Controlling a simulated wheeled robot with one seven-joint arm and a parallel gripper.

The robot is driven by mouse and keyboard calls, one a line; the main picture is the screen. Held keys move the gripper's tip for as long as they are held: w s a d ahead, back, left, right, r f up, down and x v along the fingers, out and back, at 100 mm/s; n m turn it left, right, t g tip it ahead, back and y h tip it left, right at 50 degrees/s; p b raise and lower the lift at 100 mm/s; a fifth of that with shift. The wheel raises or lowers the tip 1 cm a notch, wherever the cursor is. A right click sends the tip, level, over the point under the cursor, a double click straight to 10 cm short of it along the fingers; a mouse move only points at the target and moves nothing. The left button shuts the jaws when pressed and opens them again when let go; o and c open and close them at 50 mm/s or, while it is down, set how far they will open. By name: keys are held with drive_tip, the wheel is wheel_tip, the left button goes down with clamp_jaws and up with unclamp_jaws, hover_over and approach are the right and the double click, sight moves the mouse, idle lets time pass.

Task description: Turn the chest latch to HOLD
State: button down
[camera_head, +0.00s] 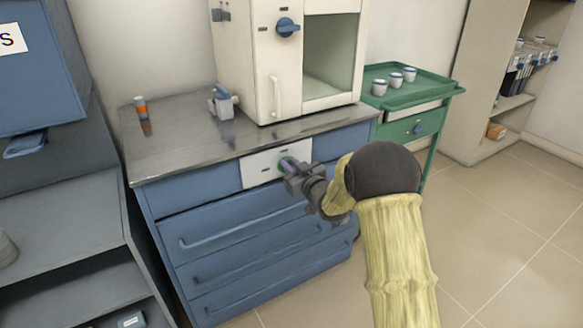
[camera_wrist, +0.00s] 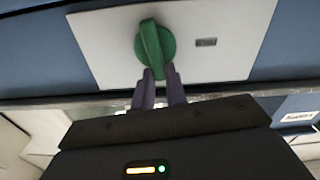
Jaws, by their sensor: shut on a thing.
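The chest (camera_head: 225,215) is a blue drawer cabinet with a steel top. A white plate (camera_head: 257,171) is set in its upper front. My gripper (camera_head: 289,165) reaches this plate and mostly hides the latch in the head view. In the wrist view, the latch is a green round knob (camera_wrist: 153,42) with a raised ridge, on the white plate (camera_wrist: 100,50). The ridge runs nearly upright in that picture, slightly tilted. My gripper's two purple fingers (camera_wrist: 160,74) are shut on the ridge's lower end. A small dark label (camera_wrist: 206,42) is right of the knob, too blurred to read.
A cream furnace (camera_head: 277,75) with a blue knob (camera_head: 287,27) stands on the chest. An orange-topped bottle (camera_head: 141,106) and a blue-and-white item (camera_head: 222,103) stand left of it. A green cart (camera_head: 412,95) with white cups is at right. Floor at right is clear.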

drive_tip(key=n+b, duration=0.3)
drive_tip(key=n, duration=0.1)
drive_tip(key=a+f+n+b, duration=0.1)
drive_tip(key=n+b, duration=0.3)
drive_tip(key=s+f+n+b, duration=0.1)
drive_tip(key=n+b, duration=0.2)
drive_tip(key=n, duration=0.1)
drive_tip(key=shift+s+a+f+b, duration=0.1)
drive_tip(key=shift+a+f+b, duration=0.05)
drive_tip(key=shift+a+b, duration=0.2)
drive_tip(key=n+b, duration=0.2)
drive_tip(key=n, duration=0.1)
drive_tip(key=n+b, duration=0.1)
drive_tip(key=shift+a+f, duration=0.1)
drive_tip(key=shift+f, duration=0.2)
drive_tip(key=shift+n, duration=0.3)
drive_tip(key=c, duration=1.4)
unclamp_jaws()
drive_tip(key=shift+c, duration=0.2)
drive_tip(key=shift+r, duration=0.1)
